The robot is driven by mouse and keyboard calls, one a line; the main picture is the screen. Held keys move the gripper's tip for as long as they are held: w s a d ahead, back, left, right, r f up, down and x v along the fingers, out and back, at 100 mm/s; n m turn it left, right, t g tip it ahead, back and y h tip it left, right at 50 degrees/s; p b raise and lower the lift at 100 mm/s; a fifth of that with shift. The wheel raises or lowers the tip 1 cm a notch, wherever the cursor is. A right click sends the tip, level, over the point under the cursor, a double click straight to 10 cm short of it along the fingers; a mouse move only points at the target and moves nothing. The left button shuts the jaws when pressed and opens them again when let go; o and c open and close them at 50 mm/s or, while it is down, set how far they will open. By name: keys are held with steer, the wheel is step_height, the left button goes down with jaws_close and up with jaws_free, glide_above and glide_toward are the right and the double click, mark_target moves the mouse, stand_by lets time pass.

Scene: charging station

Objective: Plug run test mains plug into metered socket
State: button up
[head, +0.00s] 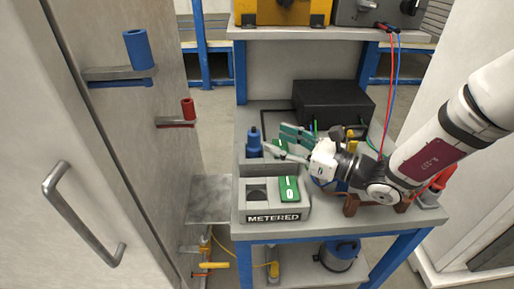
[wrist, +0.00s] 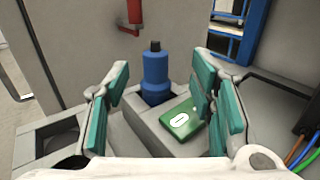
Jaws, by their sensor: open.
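A blue plug (head: 254,143) with a dark top stands upright in the rear recess of a grey socket block on the bench. It also shows in the wrist view (wrist: 155,75), ahead of and between my fingers. The metered socket (head: 258,195), a dark round opening behind the METERED label (head: 273,217), looks empty. A green switch (head: 289,189) is beside it. My gripper (head: 279,142) has teal finger pads and is open and empty, just right of the plug. In the wrist view my gripper (wrist: 160,88) has its fingers apart, with no visible contact with the plug.
A second green switch (wrist: 183,120) lies beside the plug, near my right finger. A black box (head: 333,102) stands behind, with coloured cables near it. A shelf (head: 350,34) overhangs the back. A grey cabinet (head: 90,180) with a handle is at left.

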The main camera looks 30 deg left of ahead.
mark_target(253, 131)
steer(key=a, duration=0.2)
steer(key=shift+w+a, duration=0.1)
steer(key=shift+a, duration=0.25)
steer(key=a, duration=0.4)
steer(key=shift+a+f+b, duration=0.1)
steer(key=shift+b, duration=0.25)
steer(key=shift+a, duration=0.55)
jaws_close()
